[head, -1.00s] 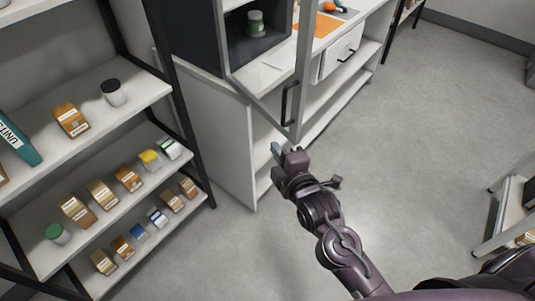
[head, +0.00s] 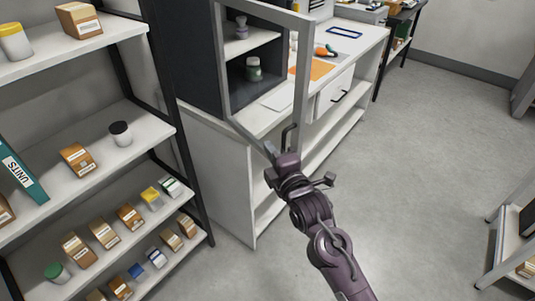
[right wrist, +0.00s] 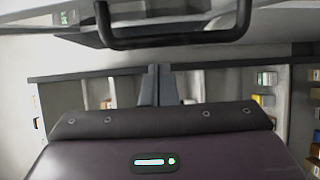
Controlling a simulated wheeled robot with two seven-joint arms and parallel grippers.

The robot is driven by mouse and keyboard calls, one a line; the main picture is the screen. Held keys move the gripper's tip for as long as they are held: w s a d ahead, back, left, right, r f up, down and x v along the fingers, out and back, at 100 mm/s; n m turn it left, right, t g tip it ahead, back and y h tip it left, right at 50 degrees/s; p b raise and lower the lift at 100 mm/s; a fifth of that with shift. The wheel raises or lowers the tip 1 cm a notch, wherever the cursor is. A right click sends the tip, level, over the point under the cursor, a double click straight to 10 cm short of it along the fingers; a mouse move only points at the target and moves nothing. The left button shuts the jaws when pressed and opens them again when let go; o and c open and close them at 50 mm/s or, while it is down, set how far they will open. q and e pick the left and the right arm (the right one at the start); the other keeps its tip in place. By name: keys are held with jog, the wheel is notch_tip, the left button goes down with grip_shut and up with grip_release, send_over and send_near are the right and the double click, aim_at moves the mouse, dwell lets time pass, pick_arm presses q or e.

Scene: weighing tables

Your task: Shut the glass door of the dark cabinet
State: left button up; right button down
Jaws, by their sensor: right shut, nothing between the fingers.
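The dark cabinet (head: 190,62) stands on a white bench in the head view, with its front open. Its glass door, in a grey frame (head: 303,70), is swung out toward me. The door's black handle (head: 290,138) is near its lower outer corner; the handle also spans the top of the right wrist view (right wrist: 175,42). My right gripper (head: 271,155) is shut and empty, in front of the door's lower corner, close below the handle. In the right wrist view its fingers (right wrist: 157,84) are together, apart from the handle bar in the picture. Contact with the door frame cannot be told. My left gripper is out of view.
The white bench (head: 215,160) has a drawer and an orange mat (head: 318,69). A shelf rack (head: 150,130) with boxes and jars stands at left. Open floor (head: 430,130) lies to the right, with a low cart (head: 500,240).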

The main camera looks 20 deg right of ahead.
jog(key=shift+s+d+r, duration=0.1)
jog(key=shift+s+d, duration=0.05)
jog(key=shift+d, duration=0.35)
jog(key=shift+s+d, duration=0.15)
jog(key=shift+d, duration=0.3)
jog(key=shift+d, duration=0.1)
